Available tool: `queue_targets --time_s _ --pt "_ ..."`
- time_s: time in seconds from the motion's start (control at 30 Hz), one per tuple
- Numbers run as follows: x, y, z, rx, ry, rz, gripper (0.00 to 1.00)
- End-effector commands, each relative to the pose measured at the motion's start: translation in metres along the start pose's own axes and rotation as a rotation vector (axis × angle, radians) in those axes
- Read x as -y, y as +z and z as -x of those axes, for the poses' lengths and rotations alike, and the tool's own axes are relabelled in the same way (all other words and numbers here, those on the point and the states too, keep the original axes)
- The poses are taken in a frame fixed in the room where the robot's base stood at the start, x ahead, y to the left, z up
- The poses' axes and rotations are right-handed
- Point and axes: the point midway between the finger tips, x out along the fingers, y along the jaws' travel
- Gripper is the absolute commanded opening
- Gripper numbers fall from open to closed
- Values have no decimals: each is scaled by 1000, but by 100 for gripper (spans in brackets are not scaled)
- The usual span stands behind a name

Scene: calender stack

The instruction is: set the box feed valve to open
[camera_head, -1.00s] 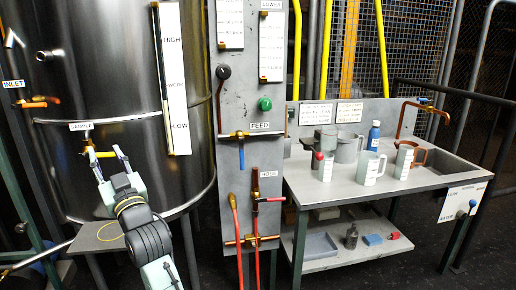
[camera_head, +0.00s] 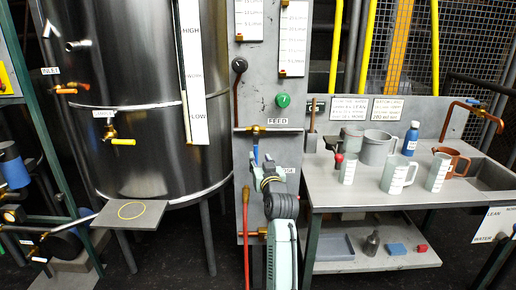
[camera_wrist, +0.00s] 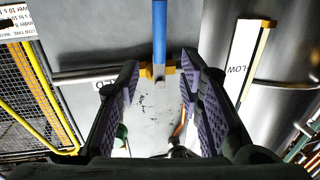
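The feed valve (camera_head: 256,130) is a brass valve on a horizontal pipe on the grey panel (camera_head: 262,95), under the FEED label. Its blue handle (camera_head: 256,153) hangs down, across the pipe. In the wrist view, which is upside down, the blue handle (camera_wrist: 160,32) runs up from the brass body. My gripper (camera_head: 263,170) is in front of the panel, just below the handle in the head view. In the wrist view my gripper (camera_wrist: 162,80) is open, one finger to each side of the handle's line. I see no contact with the handle. My gripper partly covers the HOSE label and hose valve.
The tank (camera_head: 150,150) stands left, with a yellow-handled sample valve (camera_head: 122,141) and a small shelf (camera_head: 150,214). The bench (camera_head: 350,192) at right holds several jugs and a blue bottle (camera_head: 411,138).

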Motion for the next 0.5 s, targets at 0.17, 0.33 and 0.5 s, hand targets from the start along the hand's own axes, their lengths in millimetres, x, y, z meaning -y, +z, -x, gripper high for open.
queue_targets --time_s 0.17,0.33,0.5 --pt "0 -4 -36 0 -1 -1 34" --pt "0 -4 -63 0 0 0 34" --pt "0 -2 -78 -1 0 0 34"
